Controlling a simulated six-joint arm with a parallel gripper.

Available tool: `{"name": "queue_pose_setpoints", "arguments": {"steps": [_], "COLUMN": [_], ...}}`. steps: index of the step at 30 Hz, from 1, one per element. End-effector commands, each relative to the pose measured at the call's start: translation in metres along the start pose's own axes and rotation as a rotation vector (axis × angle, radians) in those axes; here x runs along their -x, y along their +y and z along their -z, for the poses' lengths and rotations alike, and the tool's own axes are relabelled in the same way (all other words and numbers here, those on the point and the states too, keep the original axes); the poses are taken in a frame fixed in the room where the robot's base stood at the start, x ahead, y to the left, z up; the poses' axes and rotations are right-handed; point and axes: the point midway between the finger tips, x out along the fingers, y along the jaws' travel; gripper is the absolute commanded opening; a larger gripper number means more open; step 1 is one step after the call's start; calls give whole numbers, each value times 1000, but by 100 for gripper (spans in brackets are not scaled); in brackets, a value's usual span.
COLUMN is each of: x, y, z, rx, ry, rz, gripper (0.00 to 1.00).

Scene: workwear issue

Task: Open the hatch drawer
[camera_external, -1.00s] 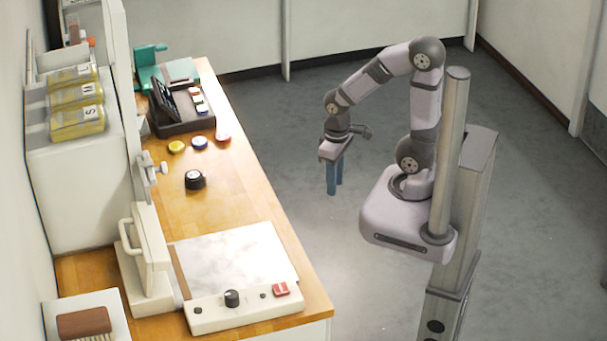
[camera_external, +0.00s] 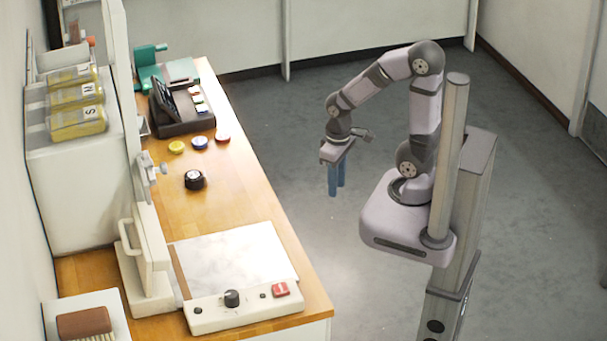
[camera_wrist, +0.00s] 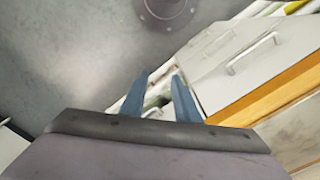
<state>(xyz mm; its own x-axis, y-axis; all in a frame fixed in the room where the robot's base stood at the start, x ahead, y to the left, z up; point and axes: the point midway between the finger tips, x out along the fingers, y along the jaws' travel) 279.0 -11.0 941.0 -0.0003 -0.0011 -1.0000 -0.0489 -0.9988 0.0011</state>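My gripper (camera_external: 337,190) hangs over the floor to the right of the wooden counter, its two blue fingers pointing down. In the wrist view the fingers (camera_wrist: 160,78) stand apart with nothing gripped between them. White fronts with bar handles show at the right of the wrist view, one handle (camera_wrist: 252,54) nearer the wooden edge. In the external view a white upright piece with a handle (camera_external: 127,242) stands at the counter's left side. I cannot tell for certain which of these is the hatch drawer. My gripper touches none of them.
Yellow packs (camera_external: 77,122) lie on a white cabinet at the left. The floor around my gripper is clear.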

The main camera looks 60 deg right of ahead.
Motion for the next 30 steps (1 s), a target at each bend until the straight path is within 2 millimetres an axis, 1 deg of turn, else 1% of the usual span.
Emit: {"name": "queue_pose_setpoints", "arguments": {"steps": [1,2,5,6,8,9,14,15,17,18,20,21,23,24,26,27,28,29,30], "x": [-20,-29,-64,-80,-105,-121,-184,-200,-223,-238,-262,-277,-300,-315,-336,-348,-354,-356,-354], "y": [7,11,28,35,45,52,77,83,90,94,99,102,104,104,104,104,104,103,102], "z": [-2,-3,-10,-14,-22,-28,-45,-48,-51,-52,-53,-53,-51,-48,-40,-32,-22,-11,5], "rx": [-32,-51,-131,-167,-224,-263,-417,-459,-533,-585,-675,-739,-845,-920,-1029,-1100,-1145,-1177,-1206], "ry": [-8,-15,-50,-69,-101,-124,-198,-214,-233,-245,-260,-272,-292,-304,-321,-328,-327,-321,-304], "rz": [0,0,3,6,12,17,43,54,78,97,132,161,214,257,340,411,473,534,617], "gripper": [29,29,29,29,29,29,29,29,29,29,29,29,29,29,29,29,29,29,29]}}
